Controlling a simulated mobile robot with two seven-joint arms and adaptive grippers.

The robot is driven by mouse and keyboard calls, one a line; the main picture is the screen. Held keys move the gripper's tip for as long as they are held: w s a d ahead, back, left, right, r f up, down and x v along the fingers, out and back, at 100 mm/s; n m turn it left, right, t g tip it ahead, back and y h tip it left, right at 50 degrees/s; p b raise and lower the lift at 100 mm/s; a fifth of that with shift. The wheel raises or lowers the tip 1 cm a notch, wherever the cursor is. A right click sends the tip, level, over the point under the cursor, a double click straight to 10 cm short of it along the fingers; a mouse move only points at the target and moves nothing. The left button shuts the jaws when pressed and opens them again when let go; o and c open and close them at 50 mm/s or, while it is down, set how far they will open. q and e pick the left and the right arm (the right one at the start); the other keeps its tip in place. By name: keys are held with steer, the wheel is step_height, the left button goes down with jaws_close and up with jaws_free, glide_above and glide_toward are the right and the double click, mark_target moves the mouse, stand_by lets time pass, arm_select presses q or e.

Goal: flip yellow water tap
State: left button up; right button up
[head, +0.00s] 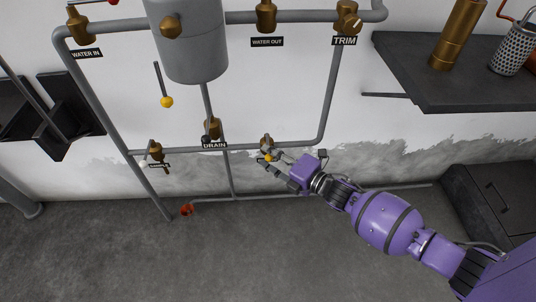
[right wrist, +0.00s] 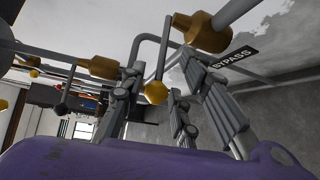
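A small yellow knob (head: 268,157) sits at the brass bypass valve (head: 267,142) on the lower pipe. In the right wrist view, the yellow knob (right wrist: 155,92) is on the end of a thin grey rod, and the brass valve body (right wrist: 202,32) is at the upper right beside a BYPASS label (right wrist: 235,57). My right gripper (head: 273,164) is at this valve with its fingers apart. The knob appears between the two fingers in the wrist view; contact cannot be told. My left gripper is not in view.
Another yellow ball (head: 166,102) hangs on a rod below left of the grey tank (head: 190,45). Brass valves on the pipes include the drain valve (head: 212,127) and sample valve (head: 155,152). A dark shelf (head: 450,85) juts out at upper right.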

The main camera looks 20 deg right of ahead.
steer(key=shift+w+a+f, duration=0.1)
steer(key=shift+w+a, duration=0.2)
steer(key=shift+w, duration=0.3)
jaws_close()
steer(key=shift+s+f, duration=0.1)
steer(key=shift+f, duration=0.05)
